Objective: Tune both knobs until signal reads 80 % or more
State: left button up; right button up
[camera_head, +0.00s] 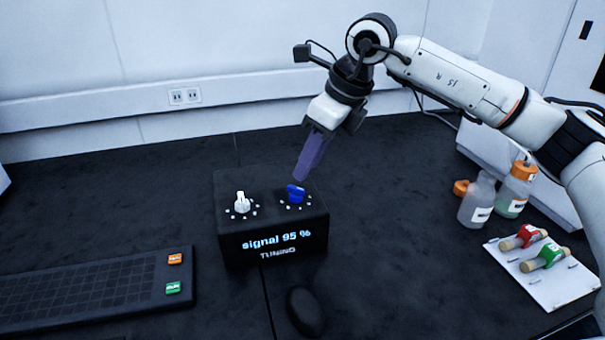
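A black box (272,220) stands on the dark bench in the middle. Its front display (276,241) reads "signal 95 %", with a smaller line of text below. On its top, a white knob (241,202) sits at the left and a blue knob (295,193) at the right, each ringed by white dots. My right gripper (301,178) points down just above the blue knob, with its purple fingers close together. My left gripper is not in view.
A black keyboard (85,290) with orange and green keys lies at the left. A black mouse (305,311) lies in front of the box. Bottles (477,200) and a white tray (545,278) with red and green-capped vials are at the right.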

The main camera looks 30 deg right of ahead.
jog(key=shift+v, duration=2.4)
